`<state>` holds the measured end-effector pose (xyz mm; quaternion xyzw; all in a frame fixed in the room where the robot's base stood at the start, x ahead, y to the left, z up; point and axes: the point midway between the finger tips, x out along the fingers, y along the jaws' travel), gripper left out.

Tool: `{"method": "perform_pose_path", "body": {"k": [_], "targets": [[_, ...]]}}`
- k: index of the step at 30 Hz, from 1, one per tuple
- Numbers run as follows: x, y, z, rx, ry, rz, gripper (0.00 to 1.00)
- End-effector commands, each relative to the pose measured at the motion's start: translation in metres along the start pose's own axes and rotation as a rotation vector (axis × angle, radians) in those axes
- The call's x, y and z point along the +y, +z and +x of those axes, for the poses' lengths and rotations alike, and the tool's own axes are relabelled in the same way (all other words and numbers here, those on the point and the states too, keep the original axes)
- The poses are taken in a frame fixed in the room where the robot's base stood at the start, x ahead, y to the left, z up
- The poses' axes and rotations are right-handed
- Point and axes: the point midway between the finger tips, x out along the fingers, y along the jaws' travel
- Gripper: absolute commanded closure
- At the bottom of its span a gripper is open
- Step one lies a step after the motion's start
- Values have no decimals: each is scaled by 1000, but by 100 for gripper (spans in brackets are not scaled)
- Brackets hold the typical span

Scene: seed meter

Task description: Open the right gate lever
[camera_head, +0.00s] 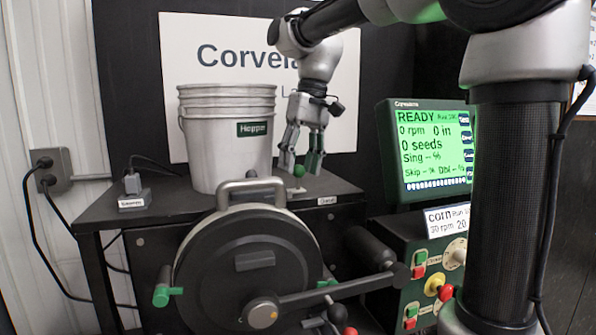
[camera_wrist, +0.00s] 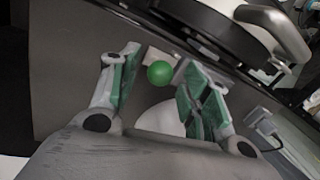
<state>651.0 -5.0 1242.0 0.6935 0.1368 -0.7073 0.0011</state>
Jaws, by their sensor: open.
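A green ball knob (camera_head: 298,170) stands on the dark tabletop behind the round seed meter, and I take it as the gate lever's knob. It also shows in the wrist view (camera_wrist: 160,73). My gripper (camera_head: 300,160) hangs pointing down over the tabletop, right at the knob. In the wrist view my gripper (camera_wrist: 160,62) has its green-padded fingers spread, one on each side of the knob, with visible gaps. The knob is not gripped. The lever's shaft and base are hidden or too small to make out.
The seed meter (camera_head: 222,285) with its grey handle stands in front of the knob. A white bucket (camera_head: 227,140) is close on the left. A green monitor (camera_head: 432,150) and a button panel (camera_head: 425,285) are at the right. A small label (camera_head: 327,200) is on the table edge.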

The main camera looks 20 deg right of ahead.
Motion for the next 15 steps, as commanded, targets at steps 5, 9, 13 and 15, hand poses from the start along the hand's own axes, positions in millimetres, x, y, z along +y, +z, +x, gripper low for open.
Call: {"method": "perform_pose_path", "body": {"k": [5, 9, 13, 15], "targets": [[0, 0, 18, 0, 0, -1, 53], [0, 0, 22, 0, 0, -1, 53], [0, 0, 22, 0, 0, -1, 53], [0, 0, 22, 1, 0, -1, 58]]}}
